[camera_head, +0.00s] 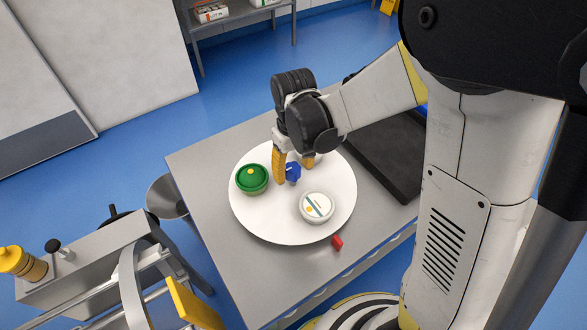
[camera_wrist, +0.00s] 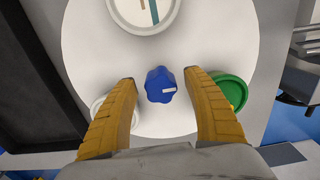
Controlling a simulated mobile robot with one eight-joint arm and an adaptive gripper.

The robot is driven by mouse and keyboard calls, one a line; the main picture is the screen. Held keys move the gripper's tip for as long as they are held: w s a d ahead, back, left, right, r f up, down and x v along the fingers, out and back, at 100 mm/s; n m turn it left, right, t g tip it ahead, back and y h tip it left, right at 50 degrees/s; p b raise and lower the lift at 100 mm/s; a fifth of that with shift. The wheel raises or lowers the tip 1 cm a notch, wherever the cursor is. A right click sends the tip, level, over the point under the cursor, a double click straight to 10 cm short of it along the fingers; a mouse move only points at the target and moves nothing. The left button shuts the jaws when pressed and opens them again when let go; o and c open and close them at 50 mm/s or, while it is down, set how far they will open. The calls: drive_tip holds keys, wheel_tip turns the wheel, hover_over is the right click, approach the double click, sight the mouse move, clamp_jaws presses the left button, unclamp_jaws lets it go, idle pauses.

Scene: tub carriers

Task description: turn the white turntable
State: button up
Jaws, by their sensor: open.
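The round white turntable (camera_head: 262,222) lies flat on a grey table, and its surface also shows in the wrist view (camera_wrist: 90,50). A blue lobed knob (camera_head: 293,173) stands near its middle. My gripper (camera_head: 294,172) is open, with its two yellow fingers on either side of the knob. In the wrist view the knob (camera_wrist: 160,85) sits between the fingertips (camera_wrist: 160,77), with a gap on each side. A green tub (camera_head: 251,179) and a white tub (camera_head: 317,207) with a striped lid stand on the turntable. Another white tub (camera_wrist: 98,107) is partly hidden behind a finger.
The grey table (camera_head: 205,155) holds a black tray (camera_head: 385,160) right of the turntable. A small red object (camera_head: 337,242) lies at the turntable's near edge. A grey machine (camera_head: 85,265) with a funnel stands at the left. A shelf (camera_head: 235,15) stands behind on blue floor.

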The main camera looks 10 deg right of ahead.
clamp_jaws()
drive_tip(key=shift+m, duration=0.6)
drive_tip(key=shift+s+a+m+b, duration=0.1)
drive_tip(key=shift+m+b, duration=0.3)
drive_tip(key=shift+m, duration=1.9)
drive_tip(key=shift+a+m+b, duration=0.1)
drive_tip(key=shift+m+b, duration=0.2)
drive_tip(key=shift+m, duration=5.7)
drive_tip(key=shift+w+m+b, duration=0.2)
drive_tip(key=shift+m+b, duration=0.1)
drive_tip(key=shift+m, duration=2.7)
